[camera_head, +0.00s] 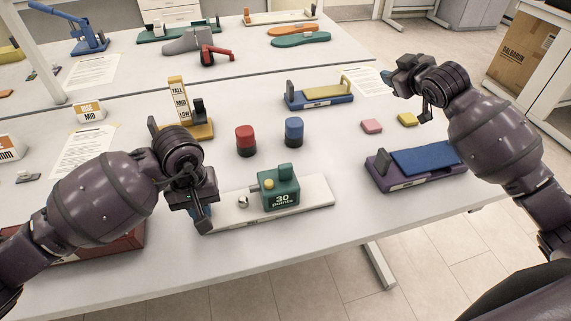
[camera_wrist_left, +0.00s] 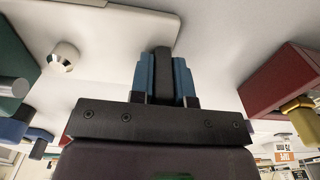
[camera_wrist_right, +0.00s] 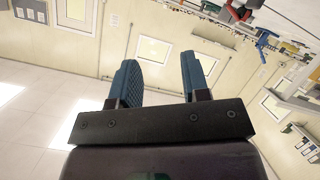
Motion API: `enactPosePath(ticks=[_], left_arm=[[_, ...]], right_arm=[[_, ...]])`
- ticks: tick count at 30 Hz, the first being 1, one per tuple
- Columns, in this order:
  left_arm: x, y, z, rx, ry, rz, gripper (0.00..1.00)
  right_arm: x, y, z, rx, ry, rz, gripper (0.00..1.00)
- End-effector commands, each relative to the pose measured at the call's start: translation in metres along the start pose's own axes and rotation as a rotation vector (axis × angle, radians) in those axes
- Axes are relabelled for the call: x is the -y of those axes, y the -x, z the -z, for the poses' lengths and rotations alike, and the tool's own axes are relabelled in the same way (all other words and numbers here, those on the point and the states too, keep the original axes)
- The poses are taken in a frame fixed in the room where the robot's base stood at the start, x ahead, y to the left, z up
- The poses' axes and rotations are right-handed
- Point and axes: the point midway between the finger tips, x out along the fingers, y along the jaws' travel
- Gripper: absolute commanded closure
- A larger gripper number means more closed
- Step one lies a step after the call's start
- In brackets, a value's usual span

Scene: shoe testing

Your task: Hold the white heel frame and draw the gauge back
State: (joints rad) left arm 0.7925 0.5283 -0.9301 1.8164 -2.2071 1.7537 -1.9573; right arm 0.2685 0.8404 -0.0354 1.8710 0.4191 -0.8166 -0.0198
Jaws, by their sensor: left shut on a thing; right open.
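The white heel frame (camera_head: 318,192) lies on the near table, a long flat white base. The green gauge (camera_head: 279,188), marked "30 points", stands on it with a yellow button and a silver knob (camera_head: 243,202) to its left. My left gripper (camera_head: 200,220) is at the frame's left end. In the left wrist view its blue fingers (camera_wrist_left: 163,78) are shut on a dark upright post at the edge of the white base (camera_wrist_left: 120,25). My right gripper (camera_head: 388,78) is raised at the upper right, away from the frame. Its fingers (camera_wrist_right: 157,82) are open and empty.
A red cylinder (camera_head: 246,140) and a blue cylinder (camera_head: 294,132) stand behind the frame. A purple fixture with a blue pad (camera_head: 428,159) is to the right, a blue fixture (camera_head: 319,98) behind. A yellow fixture (camera_head: 203,131) stands beyond my left wrist.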

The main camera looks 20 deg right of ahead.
Motion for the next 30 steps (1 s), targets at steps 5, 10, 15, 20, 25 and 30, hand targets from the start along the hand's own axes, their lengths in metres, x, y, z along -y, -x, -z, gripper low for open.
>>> enactPosePath(ticks=[5, 10, 15, 20, 25, 30], left_arm=[[0.0, 0.0, 0.0, 0.0, 0.0, 0.0, 1.0], [0.0, 0.0, 0.0, 0.0, 0.0, 0.0, 1.0], [0.0, 0.0, 0.0, 0.0, 0.0, 0.0, 1.0], [0.0, 0.0, 0.0, 0.0, 0.0, 0.0, 1.0], [0.0, 0.0, 0.0, 0.0, 0.0, 0.0, 1.0], [0.0, 0.0, 0.0, 0.001, 0.0, 0.0, 1.0]], right_arm=[[0.065, 0.002, 0.04, 0.062, 0.047, 0.243, 0.57], [0.126, 0.021, 0.069, 0.128, 0.145, 0.494, 0.57], [0.18, 0.055, 0.089, 0.189, 0.294, 0.751, 0.57], [0.217, 0.094, 0.099, 0.243, 0.462, 0.981, 0.57], [0.237, 0.129, 0.101, 0.284, 0.61, 1.161, 0.57], [0.245, 0.146, 0.101, 0.305, 0.686, 1.25, 0.57]])
